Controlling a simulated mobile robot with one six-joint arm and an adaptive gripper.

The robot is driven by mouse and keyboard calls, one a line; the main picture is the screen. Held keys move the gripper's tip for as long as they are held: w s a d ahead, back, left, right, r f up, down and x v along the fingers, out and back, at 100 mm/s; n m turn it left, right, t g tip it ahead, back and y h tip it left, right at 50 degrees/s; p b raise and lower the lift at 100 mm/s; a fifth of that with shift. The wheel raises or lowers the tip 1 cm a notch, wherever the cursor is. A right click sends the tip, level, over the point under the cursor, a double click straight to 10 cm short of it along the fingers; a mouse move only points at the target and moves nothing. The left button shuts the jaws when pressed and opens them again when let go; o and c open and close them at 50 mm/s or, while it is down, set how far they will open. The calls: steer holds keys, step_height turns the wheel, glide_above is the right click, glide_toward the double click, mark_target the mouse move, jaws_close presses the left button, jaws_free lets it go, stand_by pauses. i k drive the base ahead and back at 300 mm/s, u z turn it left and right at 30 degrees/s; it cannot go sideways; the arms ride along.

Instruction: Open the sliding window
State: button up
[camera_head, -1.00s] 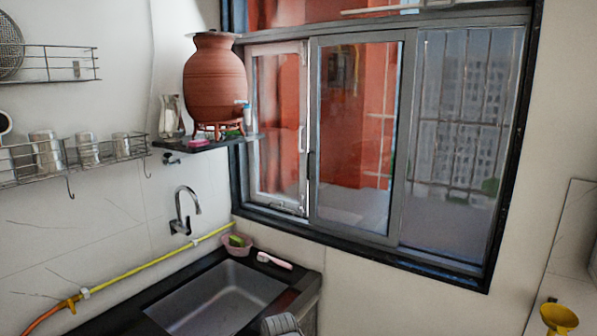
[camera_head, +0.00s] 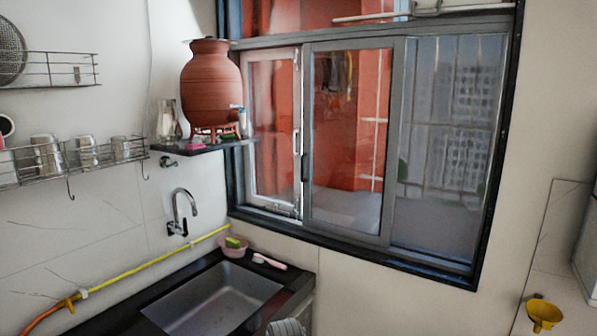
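The sliding window (camera_head: 350,140) is in the wall right of centre, in a dark outer frame. Its middle glass panel (camera_head: 345,190) has a grey frame with a small dark handle (camera_head: 305,168) on its left upright. A left panel (camera_head: 272,150) carries a white upright handle (camera_head: 296,142). The middle panel's left edge meets the left panel, with no clear gap between them. The right section (camera_head: 445,150) looks greyish, with bars and a building behind it. I cannot tell whether glass or mesh covers it. My gripper is not in view.
A clay waterpot (camera_head: 210,85) stands on a dark corner shelf (camera_head: 205,147) beside the window's left side. Below are a tap (camera_head: 180,210) and a sink (camera_head: 215,300) in a dark counter. A yellow funnel (camera_head: 544,314) is at lower right. A grey ribbed object (camera_head: 286,327) is cut off below.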

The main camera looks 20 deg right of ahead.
mark_target(398, 44)
steer(key=z, duration=0.1)
steer(key=i, duration=0.95)
steer(key=u, duration=0.05)
